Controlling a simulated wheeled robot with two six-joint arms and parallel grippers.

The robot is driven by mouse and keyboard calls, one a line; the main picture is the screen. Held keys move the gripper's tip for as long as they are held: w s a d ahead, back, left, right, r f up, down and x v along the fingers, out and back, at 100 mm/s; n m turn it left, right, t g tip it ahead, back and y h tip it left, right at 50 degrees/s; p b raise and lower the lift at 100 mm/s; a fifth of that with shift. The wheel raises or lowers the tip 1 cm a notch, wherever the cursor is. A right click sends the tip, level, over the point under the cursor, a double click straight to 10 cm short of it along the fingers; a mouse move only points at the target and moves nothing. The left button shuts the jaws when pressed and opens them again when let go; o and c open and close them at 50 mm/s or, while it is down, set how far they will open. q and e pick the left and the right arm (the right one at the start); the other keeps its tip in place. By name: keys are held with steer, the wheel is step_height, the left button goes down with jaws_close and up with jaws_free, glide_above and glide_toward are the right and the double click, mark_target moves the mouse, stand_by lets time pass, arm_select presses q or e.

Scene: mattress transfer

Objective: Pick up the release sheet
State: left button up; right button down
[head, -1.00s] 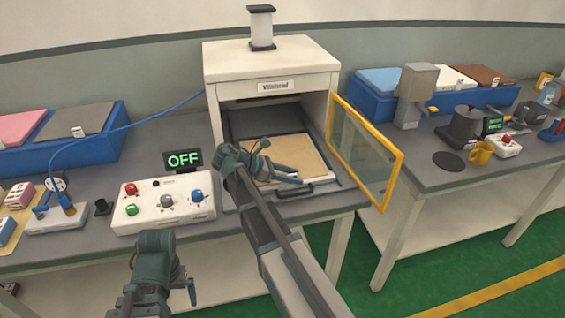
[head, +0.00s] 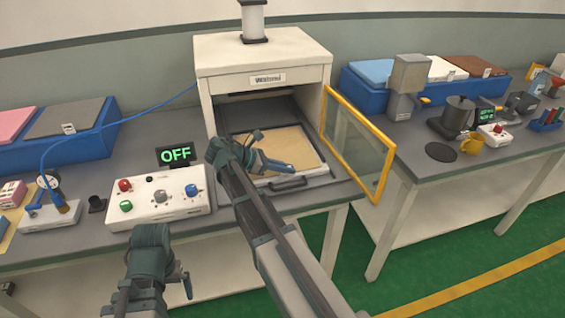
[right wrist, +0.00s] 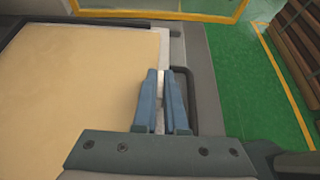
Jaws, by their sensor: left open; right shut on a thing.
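The release sheet (head: 292,145) is a tan sheet with a pale edge. It lies over the pulled-out platen of the white press, and it fills the left of the right wrist view (right wrist: 75,85). My right gripper (head: 282,167) is at the sheet's near edge, behind the platen handle. In the right wrist view its blue fingers (right wrist: 162,90) are shut on the pale edge strip. Whether the sheet is raised off the platen is hard to tell. My left gripper (head: 150,290) is low at the front, away from the press, its fingertips barely visible; it is open and empty.
The white press (head: 262,65) stands behind, its yellow-framed door (head: 355,145) swung open at the right. A control box (head: 158,198) and an OFF display (head: 176,155) stand left of the platen. The black handle (head: 290,184) is at the platen's front. A gap separates the two tables.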

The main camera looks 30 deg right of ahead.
step_height(320, 180, up, 10)
steer(key=p, duration=0.9)
steer(key=shift+p, duration=0.4)
arm_select(q)
step_height(320, 180, up, 10)
steer(key=shift+c, duration=0.2)
